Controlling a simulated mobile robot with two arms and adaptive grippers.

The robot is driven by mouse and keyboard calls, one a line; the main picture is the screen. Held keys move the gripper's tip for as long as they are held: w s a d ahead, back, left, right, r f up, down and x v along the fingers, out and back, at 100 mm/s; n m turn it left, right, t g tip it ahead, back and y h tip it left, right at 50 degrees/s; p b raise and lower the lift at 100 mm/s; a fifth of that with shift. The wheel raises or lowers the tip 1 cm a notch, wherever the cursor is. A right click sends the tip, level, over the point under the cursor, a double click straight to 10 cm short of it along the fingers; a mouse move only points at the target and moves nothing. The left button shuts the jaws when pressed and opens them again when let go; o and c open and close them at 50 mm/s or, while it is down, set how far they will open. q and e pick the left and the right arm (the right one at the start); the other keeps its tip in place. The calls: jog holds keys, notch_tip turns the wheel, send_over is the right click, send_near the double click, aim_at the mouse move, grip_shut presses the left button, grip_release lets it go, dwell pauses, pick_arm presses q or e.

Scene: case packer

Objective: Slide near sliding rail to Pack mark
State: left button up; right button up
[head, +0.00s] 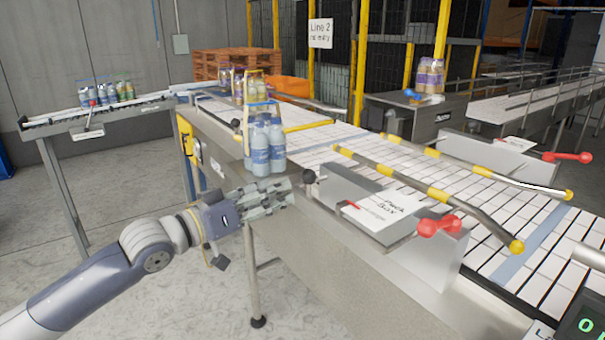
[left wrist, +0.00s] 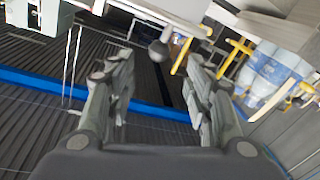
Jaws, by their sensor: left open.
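The near sliding rail (head: 428,192), a grey bar with yellow bands, slants along the near side of the white conveyor. A metal box in front carries a white label (head: 385,212) with handwriting that seems to start with "Pack", and a red pointer (head: 350,205) at its left edge. A red knob (head: 440,225) sits at the box's right end and a dark ball knob (head: 309,177) at its left end. My left gripper (head: 290,190) is open just left of the ball. In the left wrist view the ball (left wrist: 158,50) shows between and beyond the fingertips (left wrist: 160,68). My right gripper is not in view.
A bottle pack (head: 264,145) stands close behind my left gripper; bottles also show in the left wrist view (left wrist: 272,78). The far rail (head: 470,168) lies across the belt, with another red knob (head: 568,157) beyond. A side conveyor (head: 95,117) holds more packs.

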aim_at(303, 178)
pick_arm(q)
jog(key=p+x, duration=0.2)
jog(key=x, duration=0.7)
jog(key=shift+r+p, duration=0.15)
jog(key=shift+p, duration=0.25)
jog(key=shift+x, duration=0.85)
grip_shut()
